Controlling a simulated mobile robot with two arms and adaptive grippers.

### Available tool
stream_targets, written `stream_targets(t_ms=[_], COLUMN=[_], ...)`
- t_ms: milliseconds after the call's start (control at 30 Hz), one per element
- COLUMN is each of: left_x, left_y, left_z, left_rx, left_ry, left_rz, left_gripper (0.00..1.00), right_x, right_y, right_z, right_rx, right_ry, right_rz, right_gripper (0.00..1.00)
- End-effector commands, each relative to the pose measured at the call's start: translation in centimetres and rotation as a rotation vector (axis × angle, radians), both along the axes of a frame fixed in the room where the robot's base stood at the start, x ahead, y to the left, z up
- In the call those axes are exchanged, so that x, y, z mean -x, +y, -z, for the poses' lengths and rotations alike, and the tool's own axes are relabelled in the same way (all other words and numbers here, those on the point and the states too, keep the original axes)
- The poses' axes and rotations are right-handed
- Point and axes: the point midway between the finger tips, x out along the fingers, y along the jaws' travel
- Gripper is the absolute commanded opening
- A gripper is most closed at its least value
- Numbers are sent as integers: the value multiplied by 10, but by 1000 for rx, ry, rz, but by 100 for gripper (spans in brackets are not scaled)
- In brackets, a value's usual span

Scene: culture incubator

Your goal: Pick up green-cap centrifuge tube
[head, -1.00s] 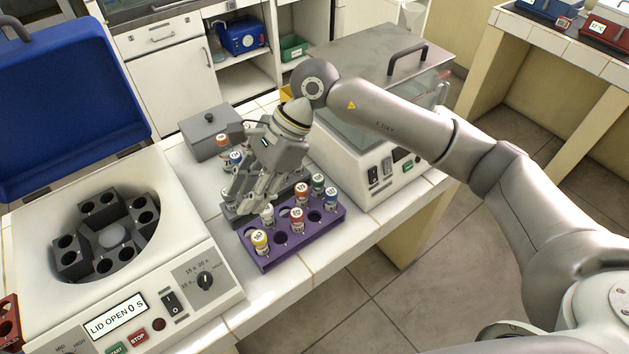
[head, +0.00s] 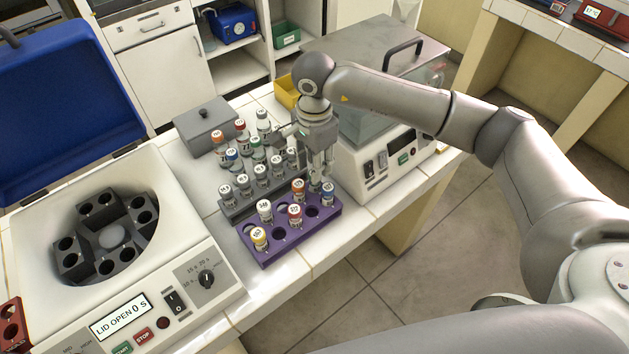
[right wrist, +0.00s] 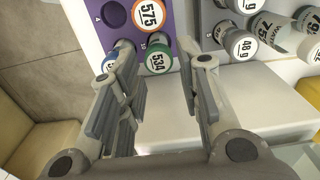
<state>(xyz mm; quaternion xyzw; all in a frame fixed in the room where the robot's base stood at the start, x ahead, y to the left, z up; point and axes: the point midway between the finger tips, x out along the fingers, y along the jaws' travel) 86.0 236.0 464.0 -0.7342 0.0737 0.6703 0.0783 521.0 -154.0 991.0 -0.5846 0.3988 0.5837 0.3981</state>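The green-cap centrifuge tube (right wrist: 158,62), labelled 534, stands upright in a corner hole of the purple rack (head: 290,242). In the right wrist view it lies between the two fingers of my right gripper (right wrist: 164,64), which are spread apart on either side of it, with visible gaps. In the head view my right gripper (head: 319,178) points down over the rack's back right corner and mostly hides this tube. The blue-cap tube (head: 327,194) is close beside the fingers; its cap (right wrist: 111,62) is partly covered by one finger. My left gripper is out of view.
The purple rack also holds orange (head: 298,190), white (head: 264,210), red (head: 295,215) and yellow (head: 259,238) capped tubes. A grey rack (head: 238,211) with several tubes is behind it. A white water bath (head: 370,185) stands close right; an open centrifuge (head: 185,235) is left.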

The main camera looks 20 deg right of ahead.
Motion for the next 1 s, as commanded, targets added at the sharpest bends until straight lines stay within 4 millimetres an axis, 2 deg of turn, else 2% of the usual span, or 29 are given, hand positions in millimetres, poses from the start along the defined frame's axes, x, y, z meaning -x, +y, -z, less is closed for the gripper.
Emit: stream_targets(t_ms=[33,100,300,533,767,1000], left_x=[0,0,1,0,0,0], left_y=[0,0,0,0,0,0], left_z=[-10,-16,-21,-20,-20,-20], left_rx=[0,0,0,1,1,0], left_ry=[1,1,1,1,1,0], left_rz=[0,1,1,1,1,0], left_gripper=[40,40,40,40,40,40], right_x=[2,3,2,1,1,1], right_y=[0,0,0,0,0,0], right_z=[3,12,36,38,38,37], right_rx=[-1,-1,-2,-2,-3,-3], right_ry=[7,6,2,1,0,0], right_rz=[1,1,0,0,0,0], right_gripper=[32,32,32,32,4,4])
